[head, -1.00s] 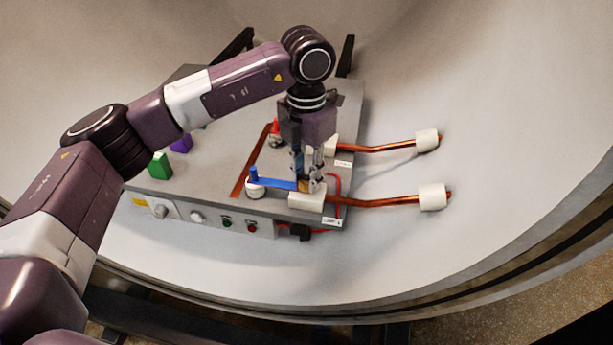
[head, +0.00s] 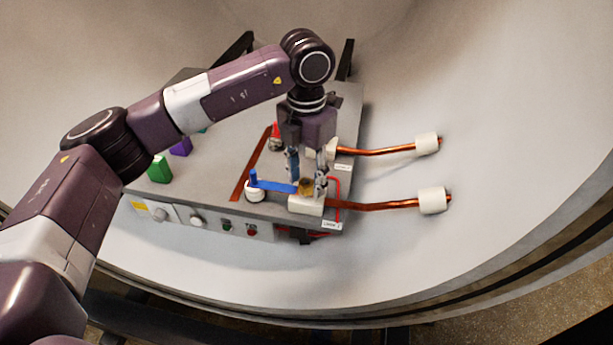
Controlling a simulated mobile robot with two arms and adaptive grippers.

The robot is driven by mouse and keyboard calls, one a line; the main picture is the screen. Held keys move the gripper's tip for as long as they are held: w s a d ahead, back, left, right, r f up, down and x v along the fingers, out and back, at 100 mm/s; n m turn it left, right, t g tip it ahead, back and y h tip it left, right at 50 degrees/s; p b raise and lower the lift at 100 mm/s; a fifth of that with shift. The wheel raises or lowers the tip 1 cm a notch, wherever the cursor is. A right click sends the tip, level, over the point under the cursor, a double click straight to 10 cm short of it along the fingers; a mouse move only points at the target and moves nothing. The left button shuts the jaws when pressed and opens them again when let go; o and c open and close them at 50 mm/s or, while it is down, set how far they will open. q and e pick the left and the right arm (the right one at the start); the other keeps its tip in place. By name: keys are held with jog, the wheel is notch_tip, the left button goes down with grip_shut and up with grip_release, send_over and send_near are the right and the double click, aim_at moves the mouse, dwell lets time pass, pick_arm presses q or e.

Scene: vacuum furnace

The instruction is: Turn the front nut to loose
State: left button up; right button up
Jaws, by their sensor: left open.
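The front nut (head: 306,187) is a small brass-coloured piece on the white front block (head: 305,205), at the right end of the blue lever (head: 275,187). My left gripper (head: 306,184) points down over it with its fingers open, one on each side of the nut. I cannot tell whether the fingers touch it. The blue lever runs left to a white round base (head: 255,193) with a blue upright knob. The rear white block (head: 329,149) is partly hidden behind my gripper. My right gripper is not in view.
Copper rods (head: 378,205) with white cylinders (head: 433,200) reach right from the grey box (head: 210,190). A red lever part (head: 276,135) stands behind. Green (head: 159,169) and purple (head: 181,146) blocks sit on the left. The curved chamber wall surrounds everything.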

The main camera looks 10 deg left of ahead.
aim_at(306, 182)
pick_arm(q)
notch_tip(306, 182, up, 12)
dwell(0.5)
jog(key=shift+s, duration=0.1)
